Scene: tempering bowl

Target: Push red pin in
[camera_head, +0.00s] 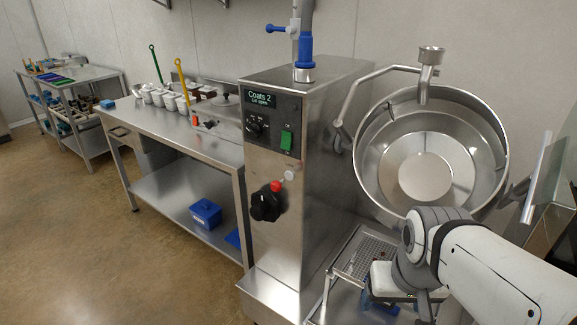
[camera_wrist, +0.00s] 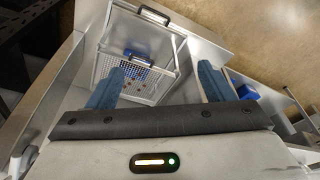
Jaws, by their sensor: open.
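The red pin (camera_head: 276,185) is small and sits at the upper edge of a black knob (camera_head: 266,204) on the front of the steel machine. A pale round piece (camera_head: 290,175) is just above and right of it. How far the pin stands out cannot be told. My gripper (camera_head: 378,300) is low in front of the tilted bowl, to the right of the pin and well apart from it. In the wrist view, its two blue fingers (camera_wrist: 162,75) are spread with nothing between them. The pin does not show in the wrist view.
The steel bowl (camera_head: 474,174) tilts toward me above my arm. The machine panel has a display (camera_head: 261,98) reading "Coats 2" and a green switch (camera_head: 287,140). A perforated tray (camera_head: 362,252) is below the bowl. Open floor (camera_head: 180,275) lies to the left.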

